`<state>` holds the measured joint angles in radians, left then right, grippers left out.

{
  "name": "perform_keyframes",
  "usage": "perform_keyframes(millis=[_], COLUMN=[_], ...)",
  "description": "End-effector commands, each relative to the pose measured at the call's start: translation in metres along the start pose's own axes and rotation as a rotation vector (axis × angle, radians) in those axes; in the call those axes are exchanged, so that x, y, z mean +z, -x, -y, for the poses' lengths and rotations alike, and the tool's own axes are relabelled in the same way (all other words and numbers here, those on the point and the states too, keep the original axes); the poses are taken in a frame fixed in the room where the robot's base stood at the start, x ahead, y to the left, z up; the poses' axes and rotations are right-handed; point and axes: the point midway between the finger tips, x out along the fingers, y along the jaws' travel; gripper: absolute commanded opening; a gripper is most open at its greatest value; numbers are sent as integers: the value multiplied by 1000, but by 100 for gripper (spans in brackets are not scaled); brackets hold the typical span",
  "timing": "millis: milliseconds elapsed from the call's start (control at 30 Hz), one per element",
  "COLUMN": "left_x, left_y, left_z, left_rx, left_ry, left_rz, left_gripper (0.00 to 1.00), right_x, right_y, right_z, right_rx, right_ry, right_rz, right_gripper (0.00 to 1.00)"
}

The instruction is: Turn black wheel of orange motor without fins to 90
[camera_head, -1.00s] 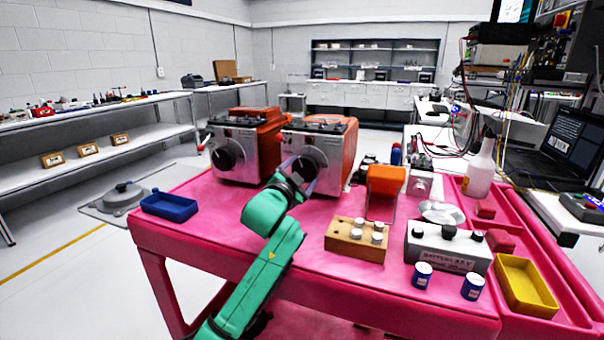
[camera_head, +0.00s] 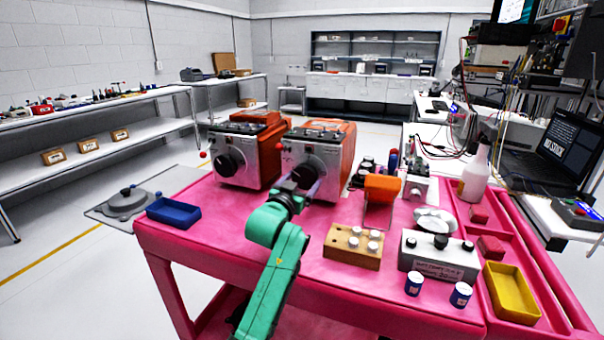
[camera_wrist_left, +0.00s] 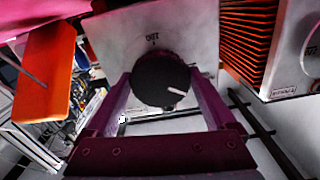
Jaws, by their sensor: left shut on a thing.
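Two grey-faced orange motors stand side by side at the back of the pink cart. The right one (camera_head: 318,155) appears to be the one without fins; the left one (camera_head: 244,155) shows orange fins in the wrist view (camera_wrist_left: 247,38). The right motor's black wheel (camera_wrist_left: 160,80) sits between the purple fingers of my left gripper (camera_wrist_left: 160,92). My left gripper (camera_head: 301,184) is shut on this wheel, which it partly hides in the head view. In the wrist view, a white mark on the wheel points right and slightly down. My right gripper is out of view.
A blue tray (camera_head: 173,212) lies at the cart's left. An orange block on a wire stand (camera_head: 382,188), a wooden block with white pegs (camera_head: 352,247), a battery box (camera_head: 438,259) and a yellow tray (camera_head: 512,294) occupy the right side.

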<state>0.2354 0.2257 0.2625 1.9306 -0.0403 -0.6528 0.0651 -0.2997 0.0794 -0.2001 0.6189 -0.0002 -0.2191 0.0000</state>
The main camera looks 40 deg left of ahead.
Motion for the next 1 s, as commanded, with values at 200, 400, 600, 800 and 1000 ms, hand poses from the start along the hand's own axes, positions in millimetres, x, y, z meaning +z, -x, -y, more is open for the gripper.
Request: perform_keyframes(millis=[200, 400, 600, 800, 1000], left_x=[-4, -3, -2, -1, 0], left_y=[0, 0, 0, 0, 0], left_z=[-1, -2, -2, -2, -2], left_rx=[1, 0, 0, -1, 0], left_ry=[205, 371, 492, 562, 589], left_rz=[4, 4, 3, 2, 2], left_gripper=[33, 33, 33, 33, 33], right_x=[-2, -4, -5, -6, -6], right_y=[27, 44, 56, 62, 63], right_z=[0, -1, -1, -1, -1], right_rx=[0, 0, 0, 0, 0], right_ry=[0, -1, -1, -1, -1], right_rz=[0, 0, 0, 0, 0], right_gripper=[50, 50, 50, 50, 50])
